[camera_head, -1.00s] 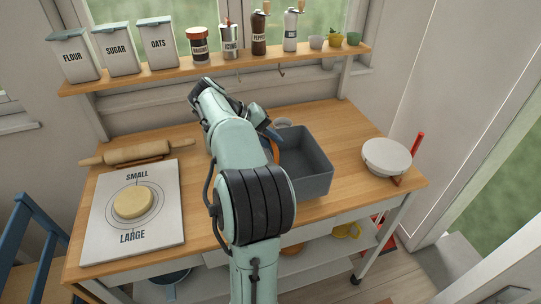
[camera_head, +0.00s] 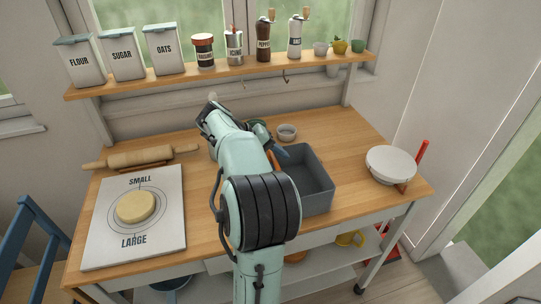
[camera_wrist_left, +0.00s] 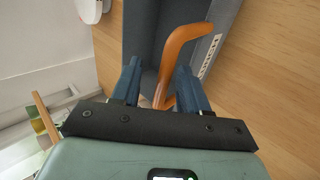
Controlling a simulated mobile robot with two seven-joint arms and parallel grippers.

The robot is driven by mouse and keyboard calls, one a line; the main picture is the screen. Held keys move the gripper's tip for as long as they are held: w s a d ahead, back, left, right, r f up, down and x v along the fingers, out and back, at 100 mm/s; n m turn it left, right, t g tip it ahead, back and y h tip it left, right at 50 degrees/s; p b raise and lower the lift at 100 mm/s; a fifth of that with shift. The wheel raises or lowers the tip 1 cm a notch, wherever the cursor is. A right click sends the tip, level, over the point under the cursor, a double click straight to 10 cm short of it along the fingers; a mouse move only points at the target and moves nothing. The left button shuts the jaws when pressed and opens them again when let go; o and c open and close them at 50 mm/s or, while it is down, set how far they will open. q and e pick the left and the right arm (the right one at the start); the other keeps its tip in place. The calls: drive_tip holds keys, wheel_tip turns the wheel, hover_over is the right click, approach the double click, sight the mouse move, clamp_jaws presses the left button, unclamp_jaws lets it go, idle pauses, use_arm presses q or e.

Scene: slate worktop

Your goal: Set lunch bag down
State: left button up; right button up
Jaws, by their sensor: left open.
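A grey open bin (camera_head: 318,195) stands on the wooden worktop, right of my left arm. My left gripper (camera_head: 276,143) is at the bin's left back side, largely hidden by my own arm. In the wrist view the left gripper (camera_wrist_left: 158,70) has its two blue fingers apart. A bent orange handle (camera_wrist_left: 172,55) shows between and beyond the fingers, along a grey wall with a white label. I cannot tell whether a finger touches it. My right gripper is in neither view.
A rolling pin (camera_head: 140,157) and a white board (camera_head: 105,235) with dough (camera_head: 136,207) lie on the left. The shelf (camera_head: 130,86) holds canisters. Worktop between the bin and pale bowl is clear.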

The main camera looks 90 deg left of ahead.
use_arm(q)
drive_tip(key=p+v, duration=0.1)
drive_tip(key=v, duration=1.1)
drive_tip(key=shift+p, duration=0.4)
